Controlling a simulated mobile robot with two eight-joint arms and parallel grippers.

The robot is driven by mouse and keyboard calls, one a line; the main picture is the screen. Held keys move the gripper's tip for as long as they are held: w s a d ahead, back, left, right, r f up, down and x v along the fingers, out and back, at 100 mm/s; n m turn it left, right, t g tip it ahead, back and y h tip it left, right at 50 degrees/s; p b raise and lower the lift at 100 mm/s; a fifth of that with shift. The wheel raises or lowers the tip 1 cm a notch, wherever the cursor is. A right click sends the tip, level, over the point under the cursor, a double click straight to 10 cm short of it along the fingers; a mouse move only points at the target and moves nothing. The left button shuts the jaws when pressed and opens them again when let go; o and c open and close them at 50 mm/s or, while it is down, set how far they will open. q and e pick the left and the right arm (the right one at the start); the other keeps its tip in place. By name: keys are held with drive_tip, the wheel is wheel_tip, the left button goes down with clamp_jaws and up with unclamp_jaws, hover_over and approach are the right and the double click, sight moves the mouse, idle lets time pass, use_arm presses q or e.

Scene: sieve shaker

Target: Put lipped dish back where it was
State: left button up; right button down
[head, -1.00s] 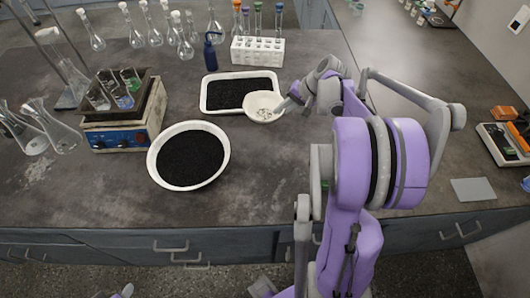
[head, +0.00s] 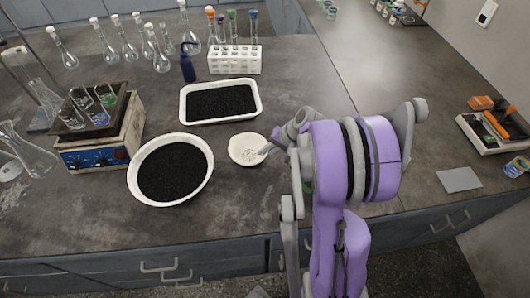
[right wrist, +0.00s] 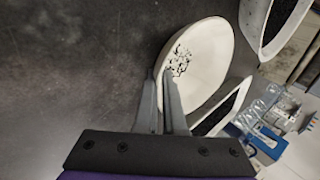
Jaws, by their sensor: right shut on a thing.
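The lipped dish (head: 244,149) is small, round and white, with a few dark grains inside. In the head view it is right of the big round bowl and in front of the rectangular tray, apart from both. My right gripper (head: 268,149) is shut on its right rim. In the right wrist view, the two fingers (right wrist: 164,85) meet the near rim of the dish (right wrist: 208,55). I cannot tell whether the dish touches the bench or hangs just above it. My left gripper is not in view.
A white bowl (head: 138,187) and a white tray (head: 186,104) hold black grains. The sieve shaker (head: 92,150) stands at left. A tube rack (head: 235,66), a blue bottle (head: 187,67) and several flasks stand behind. A balance (head: 490,140) is at far right.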

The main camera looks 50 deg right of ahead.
drive_tip(key=shift+f, duration=0.2)
drive_tip(key=shift+f, duration=0.15)
drive_tip(key=c, duration=1)
unclamp_jaws()
drive_tip(key=shift+s+r, duration=0.1)
drive_tip(key=shift+r, duration=0.35)
drive_tip(key=p+v, duration=0.1)
drive_tip(key=v, duration=1.1)
drive_tip(key=s+a+f+n+h, duration=0.1)
drive_tip(key=a+n, duration=0.5)
drive_tip(key=a, duration=0.7)
drive_tip(key=s+a+f+n+g+h, duration=0.1)
drive_tip(key=a+n, duration=0.5)
drive_tip(key=a, duration=0.8)
drive_tip(key=shift+s+a+f+h, duration=0.15)
drive_tip(key=shift+s+f+h, duration=0.2)
drive_tip(key=shift+s+h, duration=0.2)
